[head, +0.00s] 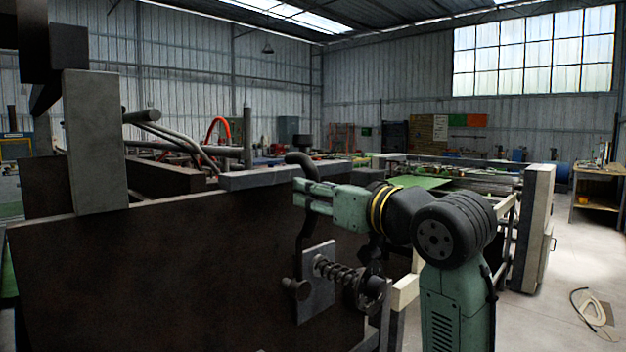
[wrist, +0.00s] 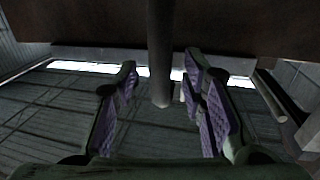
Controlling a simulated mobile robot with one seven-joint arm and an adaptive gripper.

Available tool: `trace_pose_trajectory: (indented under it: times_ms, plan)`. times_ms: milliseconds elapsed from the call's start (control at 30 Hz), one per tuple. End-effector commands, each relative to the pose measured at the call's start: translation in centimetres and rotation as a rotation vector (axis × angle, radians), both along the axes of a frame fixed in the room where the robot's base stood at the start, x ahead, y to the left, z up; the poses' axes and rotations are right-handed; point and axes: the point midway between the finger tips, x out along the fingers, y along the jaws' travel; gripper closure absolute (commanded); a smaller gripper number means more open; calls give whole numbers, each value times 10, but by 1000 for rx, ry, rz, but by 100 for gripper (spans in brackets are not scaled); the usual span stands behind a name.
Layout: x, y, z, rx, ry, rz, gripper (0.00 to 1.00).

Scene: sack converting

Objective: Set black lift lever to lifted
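The black lift lever (head: 304,229) is a dark rod that stands roughly upright beside the dark side panel of the machine. Its bent top (head: 298,160) shows above my gripper, and its lower end reaches down near a grey plate with a spring. My gripper (head: 301,194) is at the rod's upper part and hides a short length of it. In the wrist view the lever (wrist: 160,55) runs between the two purple-padded fingers. The fingers are open, and gaps show between the rod and both pads.
The grey bracket plate (head: 316,262) with a coil spring (head: 340,274) sits below my gripper. The large dark machine panel (head: 180,275) fills the left, close behind the lever. A pale upright cabinet (head: 534,225) stands to the right. Open floor (head: 560,300) lies at far right.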

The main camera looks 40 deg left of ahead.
Motion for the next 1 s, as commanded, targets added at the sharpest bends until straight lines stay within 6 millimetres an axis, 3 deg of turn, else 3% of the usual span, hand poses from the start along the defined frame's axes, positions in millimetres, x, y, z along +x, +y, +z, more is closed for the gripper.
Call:
trace_pose_trajectory:
  times_ms: [200,500,1000]
  plan:
    - [5,18,0,-1,1,0,62]
    - [6,19,-1,0,0,-1,63]
    - [5,19,0,1,0,-1,96]
